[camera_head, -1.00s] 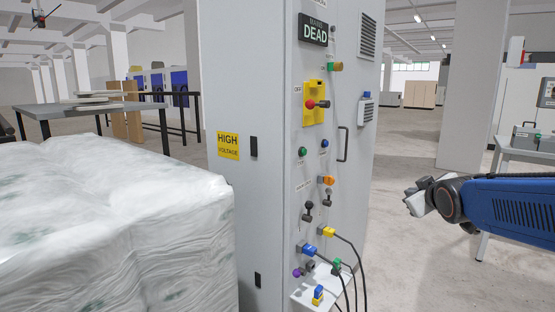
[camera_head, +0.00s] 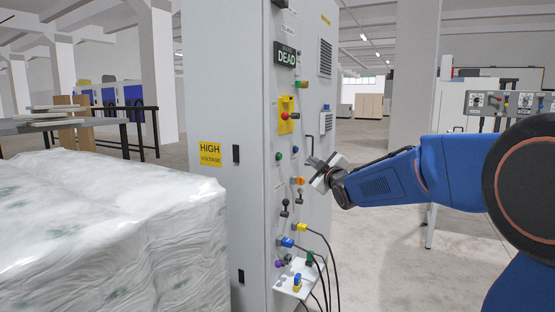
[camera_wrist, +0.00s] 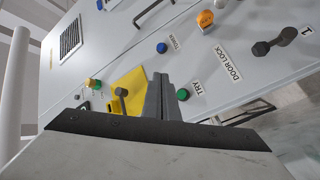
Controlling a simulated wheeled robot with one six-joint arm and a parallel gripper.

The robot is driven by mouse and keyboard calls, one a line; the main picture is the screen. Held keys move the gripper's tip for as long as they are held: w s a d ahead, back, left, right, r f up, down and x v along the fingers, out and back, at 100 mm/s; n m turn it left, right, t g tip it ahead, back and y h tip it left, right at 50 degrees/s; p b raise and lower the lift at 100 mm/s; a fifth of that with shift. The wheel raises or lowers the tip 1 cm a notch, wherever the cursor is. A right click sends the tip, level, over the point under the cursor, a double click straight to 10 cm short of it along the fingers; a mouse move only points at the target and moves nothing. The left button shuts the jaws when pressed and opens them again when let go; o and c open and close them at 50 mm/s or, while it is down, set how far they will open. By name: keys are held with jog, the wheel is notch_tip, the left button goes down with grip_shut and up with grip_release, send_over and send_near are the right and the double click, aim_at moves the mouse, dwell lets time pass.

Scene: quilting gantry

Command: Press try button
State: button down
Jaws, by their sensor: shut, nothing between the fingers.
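The green try button (camera_wrist: 183,94) sits beside the word TRY on the grey cabinet panel in the wrist view. It also shows on the cabinet front in the head view (camera_head: 279,157). My gripper (camera_wrist: 162,84) is shut and empty, its fingers pointing toward the panel and appearing just left of the green button. In the head view my gripper (camera_head: 316,168) is in front of the panel, to the right of and slightly below the button. I cannot tell whether a gap remains between the fingertips and the panel.
The tall grey cabinet (camera_head: 213,90) also carries a blue button (camera_head: 295,149), a red switch on a yellow plate (camera_head: 287,115), an orange fitting (camera_head: 298,181), dark knobs and plugged cables. A white wrapped stack (camera_head: 100,220) stands to the left.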

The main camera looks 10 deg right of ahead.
jog(key=w+a, duration=0.5)
jog(key=a, duration=0.2)
dwell(0.6)
jog(key=shift+w+a, duration=0.15)
jog(key=shift+w, duration=0.05)
dwell(1.8)
jog(key=shift+w+a, duration=0.15)
jog(key=shift+a, duration=0.05)
jog(key=shift+w+a, duration=0.25)
jog(key=shift+a, duration=0.1)
dwell(1.0)
jog(key=shift+s+d, duration=0.1)
dwell(0.3)
jog(key=shift+s+d, duration=0.4)
jog(key=shift+d, duration=0.2)
jog(key=shift+s+d, duration=0.75)
jog(key=shift+d, duration=0.25)
jog(key=shift+s+d, duration=0.75)
jog(key=shift+d, duration=0.25)
